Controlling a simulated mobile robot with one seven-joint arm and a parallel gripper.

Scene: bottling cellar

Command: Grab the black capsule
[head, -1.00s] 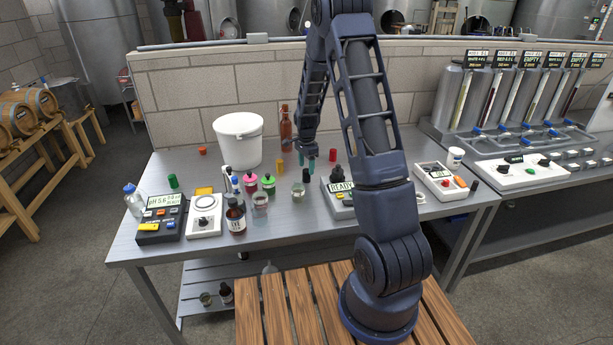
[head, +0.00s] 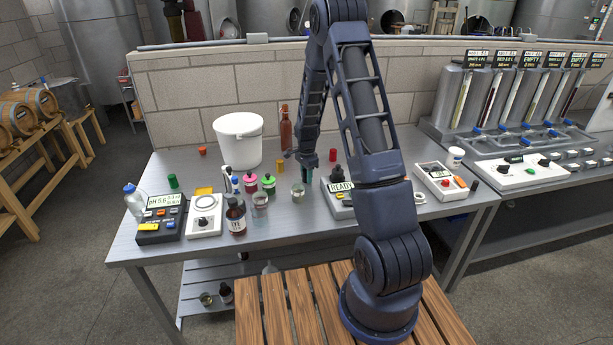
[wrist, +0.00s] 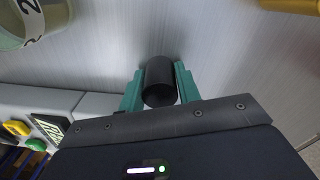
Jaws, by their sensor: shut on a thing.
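The black capsule (wrist: 160,82) is a short dark cylinder between the two teal fingers of my gripper (wrist: 158,84) in the wrist view. The fingers touch it on both sides, and my gripper is shut on it. In the head view my gripper (head: 308,166) is low over the middle of the steel table, just behind a small glass beaker (head: 298,191). I cannot make out the capsule there; the fingers hide it. Whether it still touches the table is not clear.
A labelled glass (wrist: 38,22) is near at upper left in the wrist view. The READY device (head: 343,197) stands just right of my gripper. Pink and green jars (head: 268,182) stand to the left, a white bucket (head: 238,140) and a brown bottle (head: 286,130) behind.

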